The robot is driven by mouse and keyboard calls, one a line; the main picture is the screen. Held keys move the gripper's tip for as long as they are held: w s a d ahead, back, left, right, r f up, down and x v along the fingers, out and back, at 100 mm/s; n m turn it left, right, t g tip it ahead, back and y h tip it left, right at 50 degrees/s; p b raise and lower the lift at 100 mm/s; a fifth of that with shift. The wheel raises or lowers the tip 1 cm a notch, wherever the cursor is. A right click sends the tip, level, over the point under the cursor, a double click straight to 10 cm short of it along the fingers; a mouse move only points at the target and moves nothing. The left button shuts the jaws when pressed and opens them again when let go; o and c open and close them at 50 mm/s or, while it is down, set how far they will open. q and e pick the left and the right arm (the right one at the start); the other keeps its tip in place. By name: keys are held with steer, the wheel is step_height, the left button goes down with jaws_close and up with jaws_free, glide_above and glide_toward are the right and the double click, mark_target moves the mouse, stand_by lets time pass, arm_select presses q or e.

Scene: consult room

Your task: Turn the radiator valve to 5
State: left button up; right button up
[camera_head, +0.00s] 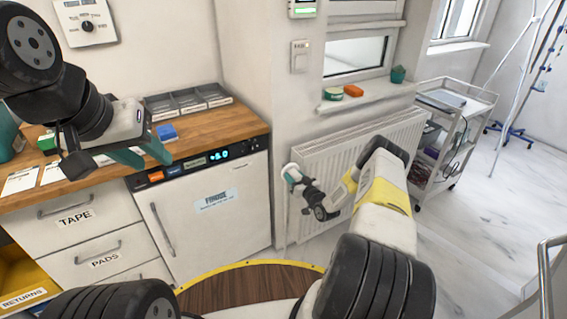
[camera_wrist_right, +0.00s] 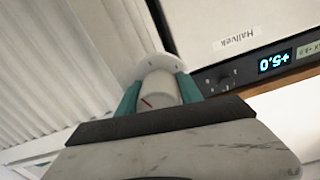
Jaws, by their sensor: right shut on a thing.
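The white radiator valve (camera_wrist_right: 153,88) has a red mark on its face and sits between the two teal fingers of my right gripper (camera_wrist_right: 158,92) in the right wrist view. The fingers touch it on both sides, shut on it. Its numbers are not readable. In the head view the valve (camera_head: 287,167) shows as a small white knob at the left end of the white radiator (camera_head: 345,160), mostly covered by my right gripper (camera_head: 293,176). My left gripper (camera_head: 141,155) is over the wooden counter, its teal fingers apart and empty.
A white fridge (camera_head: 205,205) with a lit display stands left of the radiator, under the wooden counter (camera_head: 232,122) with grey trays (camera_head: 188,102). The sill (camera_head: 365,97) above the radiator holds small objects. A trolley (camera_head: 455,125) stands right.

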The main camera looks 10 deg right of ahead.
steer(key=m, duration=0.4)
steer(key=shift+m, duration=0.3)
steer(key=m, duration=0.3)
steer(key=shift+m, duration=0.3)
steer(key=m, duration=0.7)
steer(key=shift+m+g+y, duration=0.3)
steer(key=shift+m+y, duration=0.1)
steer(key=m, duration=1.2)
steer(key=o, duration=1.4)
steer(key=shift+r, duration=0.1)
steer(key=shift+c, duration=0.2)
